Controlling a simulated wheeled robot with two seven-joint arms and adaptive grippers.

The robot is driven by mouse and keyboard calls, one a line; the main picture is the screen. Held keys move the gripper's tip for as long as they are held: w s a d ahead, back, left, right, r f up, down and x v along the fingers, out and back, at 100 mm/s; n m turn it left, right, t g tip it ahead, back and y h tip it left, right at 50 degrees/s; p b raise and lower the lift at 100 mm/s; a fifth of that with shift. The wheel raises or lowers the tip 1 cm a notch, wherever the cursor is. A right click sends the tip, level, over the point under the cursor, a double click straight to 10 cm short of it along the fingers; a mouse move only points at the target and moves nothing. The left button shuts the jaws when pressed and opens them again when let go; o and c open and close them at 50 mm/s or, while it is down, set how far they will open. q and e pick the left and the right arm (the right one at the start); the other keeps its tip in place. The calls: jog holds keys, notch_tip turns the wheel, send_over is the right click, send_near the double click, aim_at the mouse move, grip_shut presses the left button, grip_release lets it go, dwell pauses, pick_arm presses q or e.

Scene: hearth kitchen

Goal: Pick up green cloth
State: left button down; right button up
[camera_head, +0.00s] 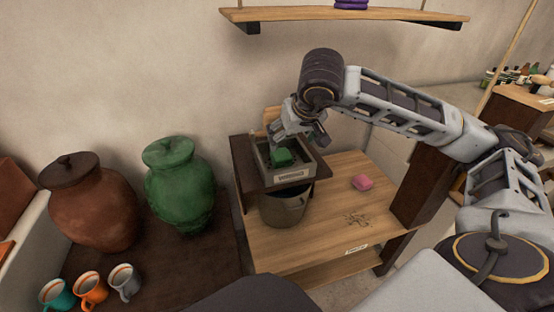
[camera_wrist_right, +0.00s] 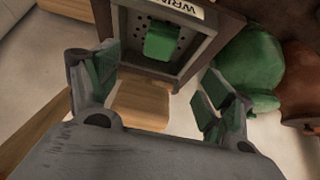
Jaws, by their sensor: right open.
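The green cloth (camera_head: 281,157) is a small folded block lying in a shallow grey tray (camera_head: 291,176) with a label on its front. It also shows in the right wrist view as a green block (camera_wrist_right: 161,41) against the tray's perforated floor. My right gripper (camera_head: 302,139) is above the back right part of the tray, close to the cloth but apart from it. In the right wrist view its two fingers (camera_wrist_right: 163,95) are spread wide with nothing between them. My left gripper is not in view.
The tray sits on a dark raised stand (camera_head: 245,160) over a metal bucket (camera_head: 284,208). A pink sponge-like block (camera_head: 362,182) lies on the wooden table (camera_head: 320,235). A green jar (camera_head: 180,190), a brown jar (camera_head: 95,205) and mugs stand left. A shelf (camera_head: 345,14) hangs above.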

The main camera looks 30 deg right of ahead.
jog(key=b, duration=0.2)
send_near(282, 154)
jog(key=x, duration=0.4)
jog(key=shift+s+a+f, duration=0.1)
jog(key=shift+f, duration=0.05)
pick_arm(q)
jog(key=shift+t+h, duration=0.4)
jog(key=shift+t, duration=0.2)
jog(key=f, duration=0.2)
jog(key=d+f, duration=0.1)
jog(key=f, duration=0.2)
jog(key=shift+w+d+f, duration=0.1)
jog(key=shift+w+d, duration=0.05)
pick_arm(e)
jog(key=shift+f, duration=0.2)
pick_arm(q)
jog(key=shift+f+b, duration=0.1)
jog(key=shift+b, duration=0.2)
pick_arm(e)
jog(key=shift+w+f, duration=0.1)
jog(key=shift+w, duration=0.15)
